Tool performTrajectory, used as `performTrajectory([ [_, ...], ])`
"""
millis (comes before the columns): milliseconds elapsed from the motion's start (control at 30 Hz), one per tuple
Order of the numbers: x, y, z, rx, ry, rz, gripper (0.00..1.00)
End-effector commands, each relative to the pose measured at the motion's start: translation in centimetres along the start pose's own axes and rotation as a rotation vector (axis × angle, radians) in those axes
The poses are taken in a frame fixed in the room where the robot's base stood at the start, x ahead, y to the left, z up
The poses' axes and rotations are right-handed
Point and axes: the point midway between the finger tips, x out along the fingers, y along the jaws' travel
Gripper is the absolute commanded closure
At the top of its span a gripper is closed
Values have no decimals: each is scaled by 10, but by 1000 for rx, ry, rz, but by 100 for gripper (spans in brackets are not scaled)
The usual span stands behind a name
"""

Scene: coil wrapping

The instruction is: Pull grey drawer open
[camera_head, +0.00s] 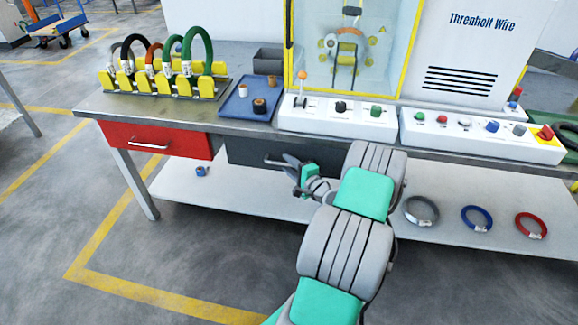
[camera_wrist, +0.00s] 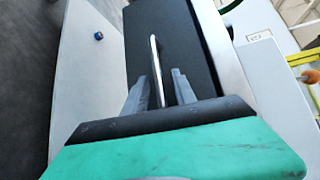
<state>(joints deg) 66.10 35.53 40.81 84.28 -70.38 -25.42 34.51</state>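The grey drawer (camera_head: 247,153) sits under the worktop, right of the red drawer, and its front looks flush with the bench. In the wrist view its dark front (camera_wrist: 187,35) fills the upper middle, with a pale bar handle (camera_wrist: 154,50) across it. My gripper (camera_head: 283,163) is at the drawer front. In the wrist view my gripper (camera_wrist: 160,78) has its two fingers apart, one on each side of the handle, with gaps visible. My forearm hides the drawer's right part in the head view.
The red drawer (camera_head: 155,139) is shut. The lower shelf (camera_head: 225,195) holds a small blue item (camera_head: 202,171) and grey, blue and red coils at right. The worktop (camera_head: 225,66) carries a coil rack, blue tray and control boxes. The floor in front is clear.

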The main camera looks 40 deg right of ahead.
Motion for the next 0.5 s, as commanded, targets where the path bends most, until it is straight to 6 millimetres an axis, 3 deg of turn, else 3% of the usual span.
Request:
performTrajectory([
  [200, 1, 0, 0, -1, 0, 1, 67],
  [500, 1, 0, 0, -2, 0, 1, 92],
])
